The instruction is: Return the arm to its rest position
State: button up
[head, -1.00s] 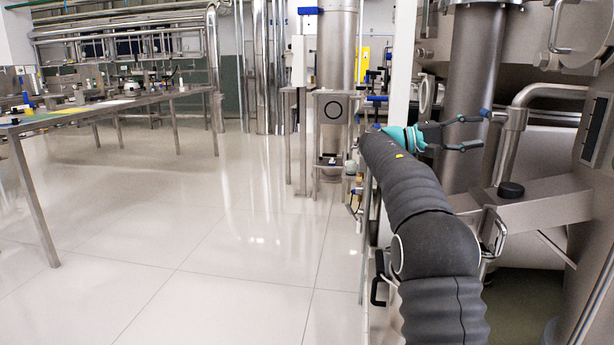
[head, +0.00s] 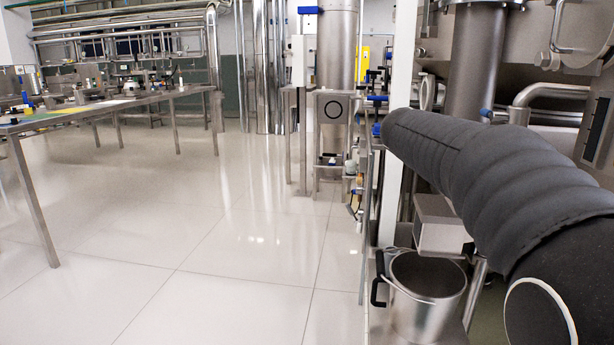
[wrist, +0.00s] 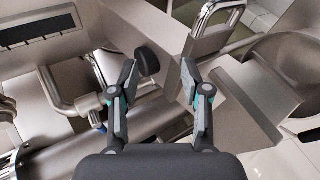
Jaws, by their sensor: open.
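My arm (head: 500,180), in a dark padded sleeve, crosses the right side of the head view. It hides part of the machinery behind it, and its far end hides my gripper there. In the wrist view my gripper (wrist: 158,95) is open and empty, with its two fingers apart. Behind the fingers are a dark round knob (wrist: 147,61) and a grey metal beam, both part of the separator's structure. I cannot tell how close the fingers are to the metal.
A steel bucket (head: 428,290) with a black handle stands at the lower right, below my arm. A white post (head: 399,100) rises beside the arm. A long steel table (head: 110,105) with small parts is at the left. The tiled floor (head: 210,240) in the middle is clear.

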jog(key=s+a+f+m+t+y, duration=0.1)
jog(key=s+a+f+t+y, duration=0.1)
jog(key=s+a+f+y, duration=0.3)
jog(key=s+a+f+t+y, duration=0.1)
jog(key=s+a+f+y, duration=0.5)
jog(key=s+a+f, duration=0.8)
jog(key=s+f, duration=0.1)
jog(key=s, duration=0.5)
jog(key=shift+m+t+y, duration=0.3)
jog(key=shift+m+t, duration=0.1)
jog(key=shift+s, duration=0.1)
